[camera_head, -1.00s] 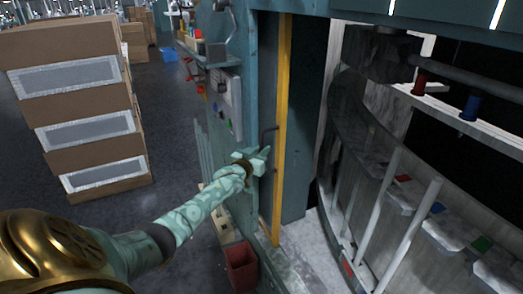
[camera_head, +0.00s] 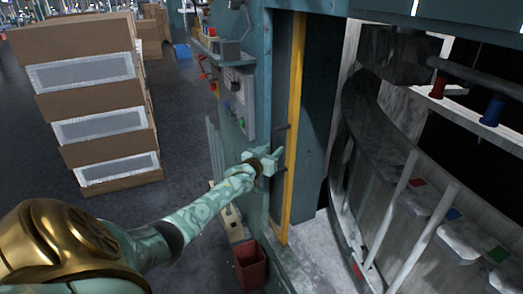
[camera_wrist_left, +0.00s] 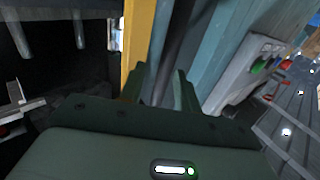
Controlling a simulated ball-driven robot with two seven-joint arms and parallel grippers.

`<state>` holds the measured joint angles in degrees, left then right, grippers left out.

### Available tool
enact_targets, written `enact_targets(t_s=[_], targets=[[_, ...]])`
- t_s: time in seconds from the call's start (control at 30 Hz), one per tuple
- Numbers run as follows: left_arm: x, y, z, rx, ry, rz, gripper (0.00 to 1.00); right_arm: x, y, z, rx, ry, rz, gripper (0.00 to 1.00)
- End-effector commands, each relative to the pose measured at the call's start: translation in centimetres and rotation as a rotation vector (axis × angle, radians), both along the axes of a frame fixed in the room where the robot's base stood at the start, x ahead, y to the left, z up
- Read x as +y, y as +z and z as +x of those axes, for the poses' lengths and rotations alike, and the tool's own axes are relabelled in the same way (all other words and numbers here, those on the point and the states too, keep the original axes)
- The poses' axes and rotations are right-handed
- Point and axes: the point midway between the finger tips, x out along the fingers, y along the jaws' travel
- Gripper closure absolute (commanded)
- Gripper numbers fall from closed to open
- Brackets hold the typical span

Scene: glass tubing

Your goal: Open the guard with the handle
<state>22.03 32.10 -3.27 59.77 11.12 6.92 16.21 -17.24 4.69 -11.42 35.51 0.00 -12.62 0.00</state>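The guard is a tall panel with a yellow edge (camera_head: 296,110) in the teal machine frame; the yellow edge also shows in the wrist view (camera_wrist_left: 136,35). Its handle (camera_head: 281,128) is a dark upright bar beside the yellow edge, partly hidden by my gripper. In the wrist view the dark handle bar (camera_wrist_left: 172,50) runs between my fingers. My left gripper (camera_head: 275,156) is at the handle, with its fingers (camera_wrist_left: 162,88) on either side of the bar. They look apart, with gaps to the bar; contact is unclear. My right gripper is in neither view.
A control panel (camera_head: 238,100) with buttons is on the machine wall left of the guard. A red bin (camera_head: 250,266) stands on the floor below. Stacked brown boxes (camera_head: 92,100) stand at left. Machine rods and a curved rail lie to the right. Floor between boxes and machine is clear.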

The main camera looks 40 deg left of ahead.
Motion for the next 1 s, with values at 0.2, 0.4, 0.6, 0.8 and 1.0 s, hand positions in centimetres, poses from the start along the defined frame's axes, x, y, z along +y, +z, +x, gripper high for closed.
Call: enact_targets(t_s=[0.2, 0.4, 0.6, 0.8, 1.0], targets=[[-0.9, 0.0, -4.4, 0.003, -0.002, -0.001, 0.67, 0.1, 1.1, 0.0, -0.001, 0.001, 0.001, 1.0], [-2.0, 0.0, -9.9, 0.002, -0.001, 0.001, 0.67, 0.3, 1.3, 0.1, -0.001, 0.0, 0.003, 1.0], [-2.7, 0.0, -13.8, 0.001, 0.0, 0.001, 0.67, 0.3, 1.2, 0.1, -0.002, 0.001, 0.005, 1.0], [-3.0, 0.1, -15.2, 0.0, 0.0, 0.001, 0.67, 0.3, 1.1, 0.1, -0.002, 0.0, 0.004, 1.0], [-3.0, 0.1, -15.3, -0.001, 0.0, 0.001, 0.67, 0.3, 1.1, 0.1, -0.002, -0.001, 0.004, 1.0]])
